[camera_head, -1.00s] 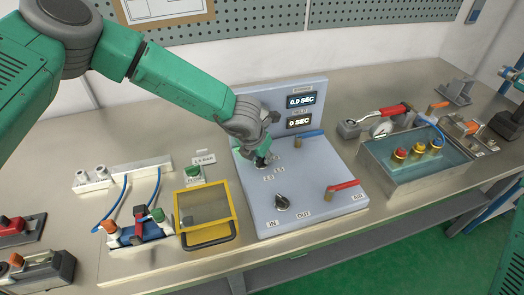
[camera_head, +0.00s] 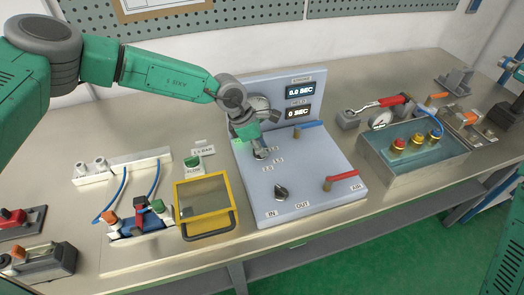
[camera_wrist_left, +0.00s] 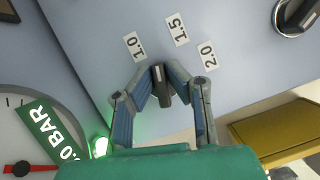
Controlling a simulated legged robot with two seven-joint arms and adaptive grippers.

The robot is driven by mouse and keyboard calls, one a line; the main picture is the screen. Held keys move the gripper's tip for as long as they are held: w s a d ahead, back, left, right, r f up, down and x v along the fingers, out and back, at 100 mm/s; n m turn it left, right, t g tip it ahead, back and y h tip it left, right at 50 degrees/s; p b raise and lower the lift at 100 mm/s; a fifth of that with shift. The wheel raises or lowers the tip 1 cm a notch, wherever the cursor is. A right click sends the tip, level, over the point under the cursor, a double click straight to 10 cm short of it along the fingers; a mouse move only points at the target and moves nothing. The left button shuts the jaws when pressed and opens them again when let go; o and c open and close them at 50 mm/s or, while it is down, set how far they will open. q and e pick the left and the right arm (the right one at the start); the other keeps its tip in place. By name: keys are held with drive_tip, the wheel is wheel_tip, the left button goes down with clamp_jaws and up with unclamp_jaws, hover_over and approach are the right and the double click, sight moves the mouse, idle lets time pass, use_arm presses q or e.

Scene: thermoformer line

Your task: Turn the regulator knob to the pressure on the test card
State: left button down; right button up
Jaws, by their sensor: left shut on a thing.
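The regulator knob (camera_wrist_left: 160,84) is a dark, narrow knob on the blue-grey panel (camera_head: 318,178), with labels 1.0, 1.5 and 2.0 above it in the left wrist view. My left gripper (camera_wrist_left: 162,82) is shut on it, one finger at each side. In the head view the left gripper (camera_head: 260,153) hides most of the knob. Its exact pointing direction is hard to tell. A white test card (camera_head: 203,151) ending in BAR stands left of the panel; its number is too small to read surely. My right gripper is not in view.
A gauge (camera_wrist_left: 22,140) with a red needle is partly cut off, beside a glowing green light (camera_wrist_left: 100,147). A second black knob (camera_head: 281,192), blue lever (camera_head: 310,125) and red lever (camera_head: 343,184) are on the panel. A yellow-framed box (camera_head: 205,207) stands left of it.

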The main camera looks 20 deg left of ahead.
use_arm(q)
drive_tip(key=m+g+b, duration=0.1)
drive_tip(key=m+b, duration=0.2)
drive_tip(key=shift+w, duration=0.15)
drive_tip(key=shift+r+m+g+b, duration=0.1)
drive_tip(key=shift+m+g+b, duration=0.7)
drive_tip(key=shift+m, duration=0.8)
drive_tip(key=c, duration=1.6)
unclamp_jaws()
drive_tip(key=shift+c, duration=0.2)
drive_tip(key=shift+o, duration=0.2)
